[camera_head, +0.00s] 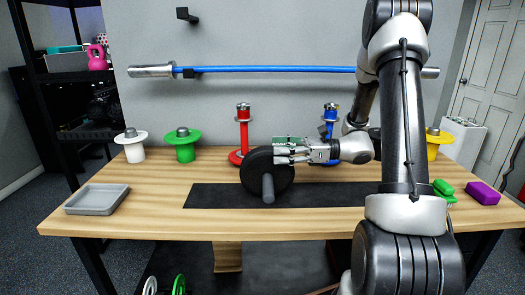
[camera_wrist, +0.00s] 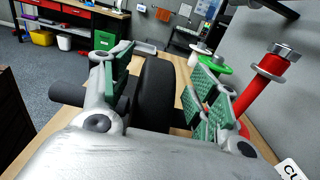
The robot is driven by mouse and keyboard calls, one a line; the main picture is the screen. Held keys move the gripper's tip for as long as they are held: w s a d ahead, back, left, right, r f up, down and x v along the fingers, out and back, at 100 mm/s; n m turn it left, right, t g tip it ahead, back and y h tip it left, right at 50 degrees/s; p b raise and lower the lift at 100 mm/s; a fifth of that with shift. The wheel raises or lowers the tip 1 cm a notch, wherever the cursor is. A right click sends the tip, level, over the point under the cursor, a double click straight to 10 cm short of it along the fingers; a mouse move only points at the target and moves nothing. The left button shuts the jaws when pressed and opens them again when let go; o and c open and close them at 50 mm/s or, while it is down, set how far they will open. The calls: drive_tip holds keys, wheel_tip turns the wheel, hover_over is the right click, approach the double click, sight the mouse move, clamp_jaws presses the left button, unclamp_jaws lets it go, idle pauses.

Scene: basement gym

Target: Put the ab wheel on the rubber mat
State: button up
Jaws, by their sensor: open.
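The ab wheel (camera_head: 255,170) is a black disc with a grey handle toward the head camera. It stands upright at the black rubber mat (camera_head: 215,195), its lower edge overlapping the mat in the picture; I cannot tell exact contact underneath. My gripper (camera_head: 284,151) reaches in from the right at the wheel's upper part. In the wrist view, the wheel (camera_wrist: 155,88) lies between the green finger pads of my gripper (camera_wrist: 168,82). The fingers are open, with a visible gap on the right side and a narrower one on the left.
A grey tray (camera_head: 97,200) sits at the table's left. White (camera_head: 133,152) and green (camera_head: 184,152) stands, a red post (camera_head: 243,130) and a blue post (camera_head: 331,118) line the back. A purple block (camera_head: 483,193) and green brush (camera_head: 443,190) lie at right.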

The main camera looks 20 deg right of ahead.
drive_tip(key=v, duration=0.4)
drive_tip(key=shift+d, duration=0.15)
drive_tip(key=shift+s, duration=0.1)
